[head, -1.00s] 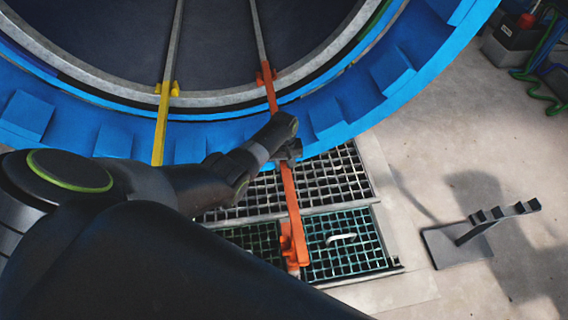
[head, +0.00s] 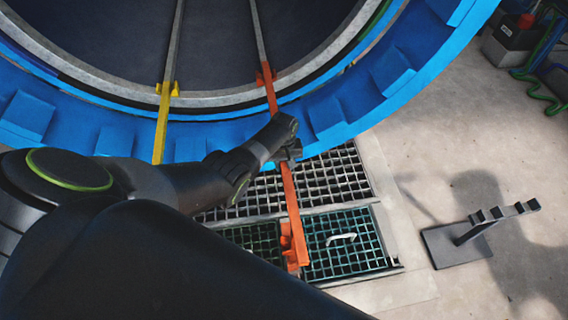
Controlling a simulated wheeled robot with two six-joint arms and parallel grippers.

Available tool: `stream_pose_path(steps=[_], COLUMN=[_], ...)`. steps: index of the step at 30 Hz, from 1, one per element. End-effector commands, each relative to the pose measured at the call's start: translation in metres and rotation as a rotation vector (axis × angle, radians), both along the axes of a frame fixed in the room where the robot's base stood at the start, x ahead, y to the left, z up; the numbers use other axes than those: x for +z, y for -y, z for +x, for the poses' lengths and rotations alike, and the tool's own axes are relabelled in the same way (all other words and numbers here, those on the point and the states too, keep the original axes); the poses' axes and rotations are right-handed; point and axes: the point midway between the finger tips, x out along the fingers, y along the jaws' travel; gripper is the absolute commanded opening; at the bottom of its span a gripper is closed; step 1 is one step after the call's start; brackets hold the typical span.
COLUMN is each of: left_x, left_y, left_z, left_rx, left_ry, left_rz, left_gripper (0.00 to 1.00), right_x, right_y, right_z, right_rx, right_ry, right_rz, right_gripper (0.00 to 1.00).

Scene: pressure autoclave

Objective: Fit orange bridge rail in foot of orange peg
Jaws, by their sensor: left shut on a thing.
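The orange bridge rail (head: 291,203) runs from the blue autoclave rim down over the floor grating. Its upper end meets an orange bracket (head: 265,77) at the inner ring, in line with a grey rail inside the vessel. Its lower end is at an orange peg foot (head: 289,240) on the grating. I cannot tell whether the rail is seated in the foot. My left gripper (head: 289,153) is shut on the rail near the blue rim, and my arm hides part of it. My right gripper is not in view.
A yellow rail (head: 161,125) with its own bracket lies to the left across the blue rim (head: 345,105). A grey stand (head: 458,245) with several prongs is on the floor at right. A white handle (head: 341,238) lies on the grating. Concrete floor at right is mostly clear.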

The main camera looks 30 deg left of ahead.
Motion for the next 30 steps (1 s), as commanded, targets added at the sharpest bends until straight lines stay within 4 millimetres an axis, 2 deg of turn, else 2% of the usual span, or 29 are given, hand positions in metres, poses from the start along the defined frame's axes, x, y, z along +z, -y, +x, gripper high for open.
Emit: stream_pose_path(steps=[10, 30], left_x=[0.001, -0.010], left_y=[0.000, 0.000], left_z=[0.002, 0.002], left_rx=[-0.001, -0.001], left_ry=[0.004, 0.004], left_rz=[0.000, 0.000], left_gripper=[0.00, 0.00], right_x=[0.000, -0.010], right_y=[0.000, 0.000], right_z=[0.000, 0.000], right_rx=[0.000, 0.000], right_ry=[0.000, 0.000], right_rz=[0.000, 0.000], right_gripper=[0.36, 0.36])
